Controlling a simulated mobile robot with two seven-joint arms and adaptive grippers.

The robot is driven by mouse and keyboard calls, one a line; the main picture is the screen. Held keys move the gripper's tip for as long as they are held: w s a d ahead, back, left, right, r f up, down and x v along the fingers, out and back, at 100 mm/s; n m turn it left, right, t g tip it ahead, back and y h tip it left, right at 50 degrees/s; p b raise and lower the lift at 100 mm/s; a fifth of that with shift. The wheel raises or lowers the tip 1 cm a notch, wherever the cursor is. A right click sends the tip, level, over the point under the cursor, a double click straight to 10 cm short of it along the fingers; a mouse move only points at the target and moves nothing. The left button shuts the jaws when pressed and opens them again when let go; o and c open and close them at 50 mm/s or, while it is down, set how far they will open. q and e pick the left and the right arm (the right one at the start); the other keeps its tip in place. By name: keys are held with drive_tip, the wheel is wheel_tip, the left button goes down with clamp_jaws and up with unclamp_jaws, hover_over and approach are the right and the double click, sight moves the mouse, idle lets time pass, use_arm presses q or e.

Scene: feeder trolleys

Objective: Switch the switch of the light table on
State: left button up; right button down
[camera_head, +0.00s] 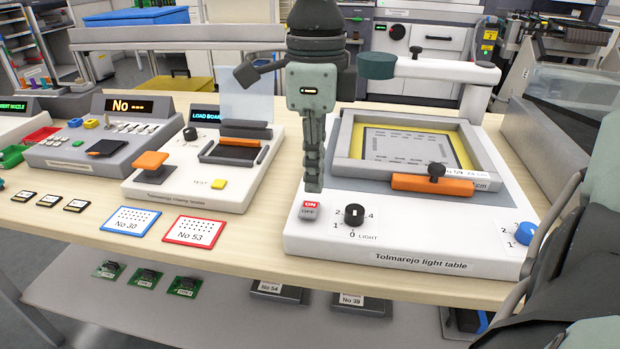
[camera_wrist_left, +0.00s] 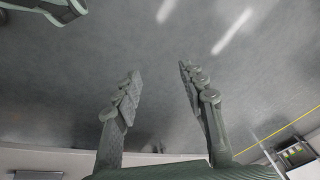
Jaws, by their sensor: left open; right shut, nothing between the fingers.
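The white light table (camera_head: 405,260) stands on the wooden bench, lettered "Tolmarejo light table". Its switch (camera_head: 310,211) is at the front left, with a red "ON" half above a grey "OFF" half. I cannot tell clearly which half is pressed in. My right gripper (camera_head: 313,187) points straight down, fingers shut and empty. Its tips show just above and behind the switch in the head view; contact cannot be made out. My left gripper (camera_wrist_left: 159,73) is open and empty in the left wrist view, over a grey floor. It is not seen in the head view.
A black LIGHT knob (camera_head: 354,215) sits right of the switch, and a blue knob (camera_head: 526,233) at the right corner. An orange bar (camera_head: 432,184) crosses the frame's front.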

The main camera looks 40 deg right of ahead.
drive_tip(key=r, duration=0.3)
drive_tip(key=shift+w+d+r, duration=0.1)
drive_tip(key=shift+w+r, duration=0.1)
drive_tip(key=shift+w, duration=0.15)
use_arm(q)
drive_tip(key=shift+s+a+f, duration=0.1)
drive_tip(key=shift+f, duration=0.75)
use_arm(e)
wheel_tip(320, 180, up, 8)
hover_over(312, 203)
drive_tip(key=d, duration=0.1)
drive_tip(key=shift+w, duration=0.2)
drive_tip(key=shift+s+f, duration=0.1)
